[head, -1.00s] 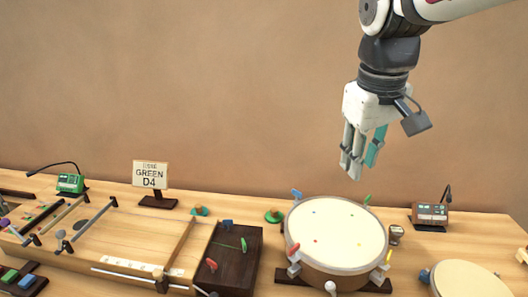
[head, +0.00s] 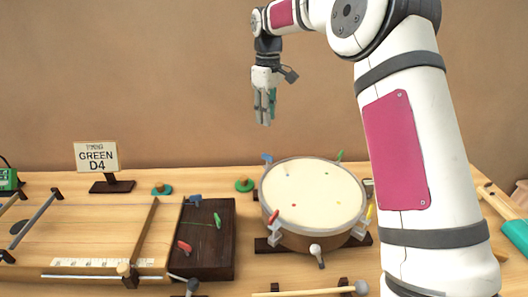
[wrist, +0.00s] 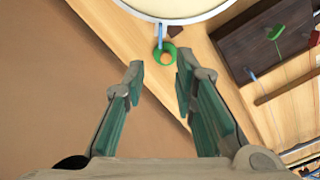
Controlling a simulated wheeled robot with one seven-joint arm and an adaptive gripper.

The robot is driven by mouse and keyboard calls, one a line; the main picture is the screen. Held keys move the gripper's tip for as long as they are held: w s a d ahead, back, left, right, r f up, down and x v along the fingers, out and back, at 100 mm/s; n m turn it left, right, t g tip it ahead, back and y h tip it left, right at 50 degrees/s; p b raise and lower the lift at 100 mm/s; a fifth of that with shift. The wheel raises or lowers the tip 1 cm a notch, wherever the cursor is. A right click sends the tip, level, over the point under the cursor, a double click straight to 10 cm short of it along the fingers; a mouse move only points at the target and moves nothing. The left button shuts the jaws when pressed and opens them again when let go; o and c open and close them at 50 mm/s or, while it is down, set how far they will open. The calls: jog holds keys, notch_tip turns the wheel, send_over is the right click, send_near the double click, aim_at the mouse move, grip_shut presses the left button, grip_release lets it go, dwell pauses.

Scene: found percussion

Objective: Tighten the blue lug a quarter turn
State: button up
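The drum (head: 315,190) has a cream head, a wooden shell and coloured lugs around its rim. The blue lug (head: 267,158) is at its back left edge; in the wrist view it (wrist: 160,36) shows as a thin blue piece beside the rim, near a green ring. My gripper (head: 264,121) hangs fingers down in the air above the blue lug's side of the drum. In the wrist view its fingers (wrist: 158,73) are apart with nothing between them.
A green ring-shaped piece (head: 244,185) lies behind the drum's left. A dark block (head: 220,258) with coloured pegs stands left of it, beside a wooden string board (head: 85,228). A "GREEN D4" sign (head: 97,157) stands at the back. A mallet (head: 310,291) lies in front.

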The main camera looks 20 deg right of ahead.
aim_at(267, 155)
notch_tip(267, 155, down, 14)
jog(key=shift+r+p, duration=0.25)
jog(key=shift+p, duration=0.2)
grip_shut()
